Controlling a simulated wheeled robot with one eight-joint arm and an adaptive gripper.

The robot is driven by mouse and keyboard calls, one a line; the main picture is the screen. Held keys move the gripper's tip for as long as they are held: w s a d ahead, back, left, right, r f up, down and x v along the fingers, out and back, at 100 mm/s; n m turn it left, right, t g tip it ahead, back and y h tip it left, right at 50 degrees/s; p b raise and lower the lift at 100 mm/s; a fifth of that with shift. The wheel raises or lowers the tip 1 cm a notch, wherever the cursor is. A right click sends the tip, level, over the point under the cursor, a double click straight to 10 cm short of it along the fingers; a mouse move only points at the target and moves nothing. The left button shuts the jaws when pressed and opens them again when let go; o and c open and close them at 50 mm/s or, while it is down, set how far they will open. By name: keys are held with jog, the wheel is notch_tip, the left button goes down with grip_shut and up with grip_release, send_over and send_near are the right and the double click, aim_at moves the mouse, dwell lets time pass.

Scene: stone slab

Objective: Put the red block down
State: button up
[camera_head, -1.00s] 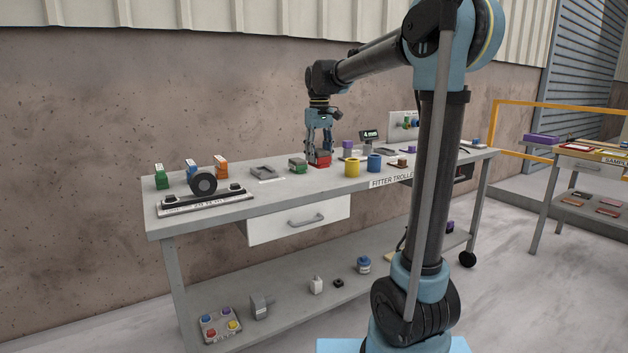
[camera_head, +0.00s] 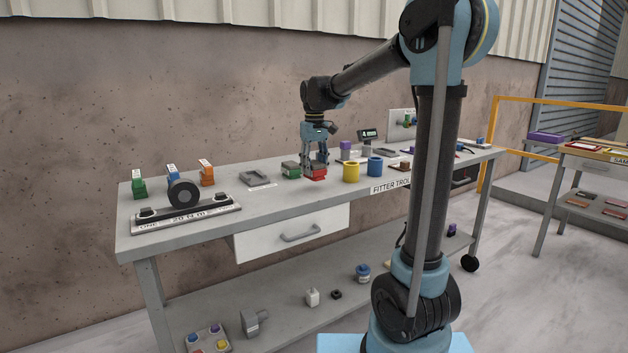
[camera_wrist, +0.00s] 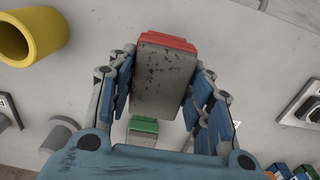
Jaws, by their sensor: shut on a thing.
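The red block (camera_head: 317,174) is between the fingers of my gripper (camera_head: 315,168), at the trolley top (camera_head: 270,205). In the wrist view the block (camera_wrist: 165,85) shows a scuffed grey face with a red edge at its upper end. The fingers (camera_wrist: 163,95) close on it from left and right. The block looks low over the top or touching it; I cannot tell which. A green block (camera_head: 291,170) stands just left of it, and a yellow cylinder (camera_head: 351,172) stands to its right.
A blue cylinder (camera_head: 375,166) stands beyond the yellow one. A grey bracket (camera_head: 258,179) lies left of the green block. A fixture with a black wheel (camera_head: 184,194) is at the left end. Bare tabletop lies in front of the red block.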

aim_at(315, 177)
jog(key=shift+f, duration=2.15)
jog(key=o, duration=1.2)
jog(key=shift+s, duration=0.1)
jog(key=shift+o, duration=0.2)
